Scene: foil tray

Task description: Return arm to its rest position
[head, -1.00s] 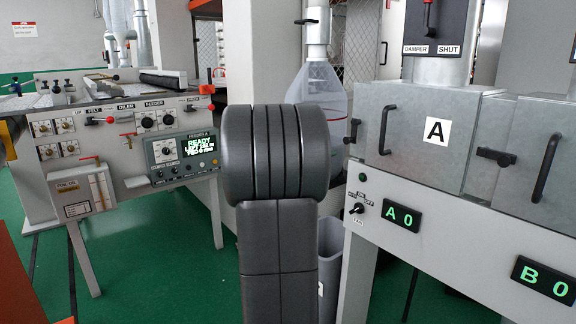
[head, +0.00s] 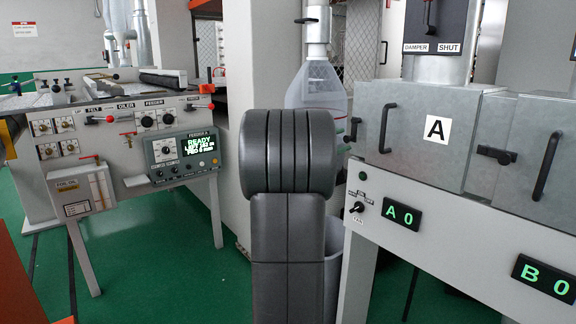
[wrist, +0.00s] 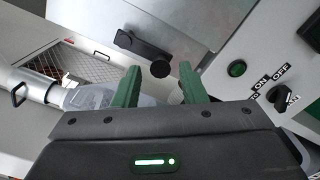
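My arm's dark grey links stand in the middle of the head view and hide most of my gripper. In the wrist view my gripper (wrist: 160,86) shows two green fingers set well apart, with nothing held between them. A small green part shows just right of the arm in the head view, near the left side of oven A (head: 415,140). In the wrist view a black handle (wrist: 142,45) on a grey metal face lies beyond the fingertips.
The feeder machine (head: 130,150), with its lit READY screen (head: 199,143), stands at left. A clear hopper (head: 318,85) hangs behind my arm. A grey bin (head: 333,240) is partly hidden by the arm. Green floor (head: 165,260) is open at lower left.

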